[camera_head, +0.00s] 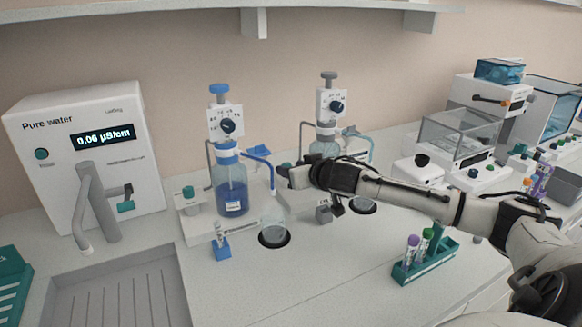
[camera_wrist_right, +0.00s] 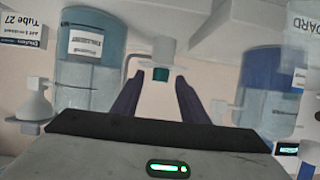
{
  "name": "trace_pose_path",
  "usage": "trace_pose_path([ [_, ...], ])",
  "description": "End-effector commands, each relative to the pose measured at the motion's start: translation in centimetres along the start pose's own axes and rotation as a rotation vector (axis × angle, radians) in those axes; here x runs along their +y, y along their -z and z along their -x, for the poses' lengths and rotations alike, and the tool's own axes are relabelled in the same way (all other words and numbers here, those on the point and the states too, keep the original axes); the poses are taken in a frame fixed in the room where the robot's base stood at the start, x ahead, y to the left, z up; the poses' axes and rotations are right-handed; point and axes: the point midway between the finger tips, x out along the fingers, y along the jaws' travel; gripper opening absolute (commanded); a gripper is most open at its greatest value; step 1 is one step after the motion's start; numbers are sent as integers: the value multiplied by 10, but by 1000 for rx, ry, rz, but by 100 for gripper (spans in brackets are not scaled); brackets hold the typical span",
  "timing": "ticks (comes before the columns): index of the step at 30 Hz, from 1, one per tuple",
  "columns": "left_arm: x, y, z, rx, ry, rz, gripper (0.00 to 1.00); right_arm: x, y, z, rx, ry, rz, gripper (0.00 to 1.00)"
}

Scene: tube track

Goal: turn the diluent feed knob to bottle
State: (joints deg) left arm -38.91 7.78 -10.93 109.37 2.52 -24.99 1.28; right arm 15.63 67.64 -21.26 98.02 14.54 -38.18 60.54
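A small teal knob under a white round fitting (camera_wrist_right: 162,73) shows between my right fingers in the right wrist view. My right gripper (camera_head: 284,177) is in front of the right dispenser (camera_head: 331,103), at its left side, and hides much of its base in the head view. In the right wrist view its two dark fingers (camera_wrist_right: 159,82) are spread, one on each side of the knob; contact cannot be told. Which way the knob points cannot be read. The left dispenser has a blue bottle (camera_head: 231,188) and a teal knob (camera_head: 188,192) beside it. My left gripper is out of view.
A teal rack (camera_head: 425,262) with capped tubes is below my right forearm. A pure water unit (camera_head: 85,150) and sink (camera_head: 120,295) are at left. The front middle counter is clear.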

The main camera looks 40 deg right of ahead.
Motion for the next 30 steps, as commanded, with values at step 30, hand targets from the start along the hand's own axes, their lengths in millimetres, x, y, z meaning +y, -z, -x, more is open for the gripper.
trace_pose_path([
  [30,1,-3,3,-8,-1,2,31,3,-2,-13,-8,83,40,0],
])
